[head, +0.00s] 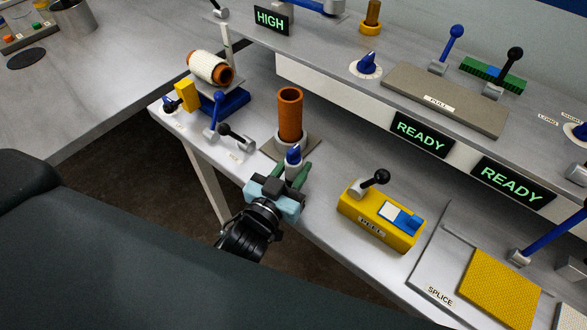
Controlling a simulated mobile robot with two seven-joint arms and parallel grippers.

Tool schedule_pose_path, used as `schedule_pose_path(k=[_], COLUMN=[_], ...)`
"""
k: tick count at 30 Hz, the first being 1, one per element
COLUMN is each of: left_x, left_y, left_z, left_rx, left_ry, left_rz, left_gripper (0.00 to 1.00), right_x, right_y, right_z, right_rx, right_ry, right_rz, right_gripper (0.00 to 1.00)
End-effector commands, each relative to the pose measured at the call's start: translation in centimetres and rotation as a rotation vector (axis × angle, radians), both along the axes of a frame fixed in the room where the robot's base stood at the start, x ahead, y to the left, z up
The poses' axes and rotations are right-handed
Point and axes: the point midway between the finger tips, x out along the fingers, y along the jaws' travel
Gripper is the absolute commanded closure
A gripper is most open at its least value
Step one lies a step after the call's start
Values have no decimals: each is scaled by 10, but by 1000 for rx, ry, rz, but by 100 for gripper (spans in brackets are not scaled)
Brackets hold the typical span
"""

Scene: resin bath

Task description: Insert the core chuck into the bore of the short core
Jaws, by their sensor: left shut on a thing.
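My left gripper (290,172) reaches in over the front edge of the bench. Its green fingers are shut on a small light-grey cylinder with a blue top, which looks like the core chuck (293,155). An orange-brown tube, which looks like the short core (290,115), stands upright in a grey ring on a square plate just behind the chuck. The tube's open bore faces up. The chuck appears in front of and below the tube's top, outside the bore. Whether it touches the stand, I cannot tell. My right gripper is out of view.
A white-wound roll (208,67) on a blue stand (225,102) is at the left, near small levers (213,130). A yellow box (378,222) with a black-knobbed lever stands to the right. Behind is a raised shelf (330,75) with READY displays (419,134) along its front.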

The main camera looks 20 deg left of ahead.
Motion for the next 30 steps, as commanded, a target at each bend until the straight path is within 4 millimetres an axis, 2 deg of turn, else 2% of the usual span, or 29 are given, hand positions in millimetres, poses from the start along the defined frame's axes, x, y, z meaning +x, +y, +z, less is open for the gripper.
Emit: schedule_pose_path(k=[8, 15, 18, 30], left_x=[0, 0, -19, -104], left_y=[0, 0, 6, 32], left_z=[12, 42, 35, 42], left_rx=[-1, 0, -1, 0], left_ry=[-5, -8, 3, 8], left_rz=[0, -1, 0, 1], left_gripper=[98, 99, 99, 99], right_x=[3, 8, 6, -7], right_y=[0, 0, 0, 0], right_z=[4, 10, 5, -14], right_rx=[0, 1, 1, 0], right_ry=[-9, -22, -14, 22], right_rz=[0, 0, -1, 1], right_gripper=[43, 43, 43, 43])
